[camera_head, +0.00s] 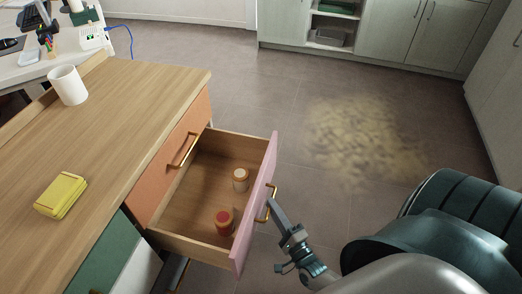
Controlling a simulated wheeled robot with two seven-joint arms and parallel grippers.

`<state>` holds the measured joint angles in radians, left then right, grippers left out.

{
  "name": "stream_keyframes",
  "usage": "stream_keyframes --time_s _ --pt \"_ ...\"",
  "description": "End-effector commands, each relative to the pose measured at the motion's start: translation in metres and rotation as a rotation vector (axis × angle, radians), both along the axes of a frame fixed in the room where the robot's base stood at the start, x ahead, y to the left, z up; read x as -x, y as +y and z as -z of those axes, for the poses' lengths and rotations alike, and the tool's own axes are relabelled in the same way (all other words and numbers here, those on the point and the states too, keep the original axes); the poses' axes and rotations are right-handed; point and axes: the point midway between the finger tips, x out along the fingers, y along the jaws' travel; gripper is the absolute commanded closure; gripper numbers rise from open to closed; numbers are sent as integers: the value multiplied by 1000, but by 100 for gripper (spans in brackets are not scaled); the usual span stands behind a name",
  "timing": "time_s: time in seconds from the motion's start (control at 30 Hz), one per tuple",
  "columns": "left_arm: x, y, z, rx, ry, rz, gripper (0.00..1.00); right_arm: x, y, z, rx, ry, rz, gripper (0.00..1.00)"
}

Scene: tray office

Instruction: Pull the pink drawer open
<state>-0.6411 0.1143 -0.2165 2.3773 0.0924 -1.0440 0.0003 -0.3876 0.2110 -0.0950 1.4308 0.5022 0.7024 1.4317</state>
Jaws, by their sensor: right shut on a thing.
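The pink drawer (257,205) is pulled out from the wooden cabinet, and its inside shows. A brass handle (268,204) is on its pink front. My right gripper (270,203) is at this handle, shut on it, with the arm coming in from the lower right. The fingertips are small in view and partly hidden by each other. Inside the drawer stand a jar with a pale lid (240,180) and a jar with a red lid (224,221). My left gripper is not in view.
The cabinet top (125,115) holds a white mug (68,85) and a yellow pad (60,195). An orange front (178,155) with a brass handle is beside the open drawer; a green front (105,255) is lower left. The floor beyond is clear, with a yellowish patch (362,135).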

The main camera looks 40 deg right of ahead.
Motion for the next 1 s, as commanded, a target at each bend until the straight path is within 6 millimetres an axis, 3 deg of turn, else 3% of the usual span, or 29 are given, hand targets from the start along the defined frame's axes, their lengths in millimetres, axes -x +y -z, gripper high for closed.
stream_keyframes --time_s 0.43,0.5,0.53,1.0 --pt "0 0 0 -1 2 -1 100 5 -3 1 0 2 0 100" --pt "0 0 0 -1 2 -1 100 5 -3 1 0 2 0 77" --pt "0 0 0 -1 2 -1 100 5 -3 1 0 2 0 72" --pt "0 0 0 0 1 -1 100 10 -3 2 0 2 0 72"
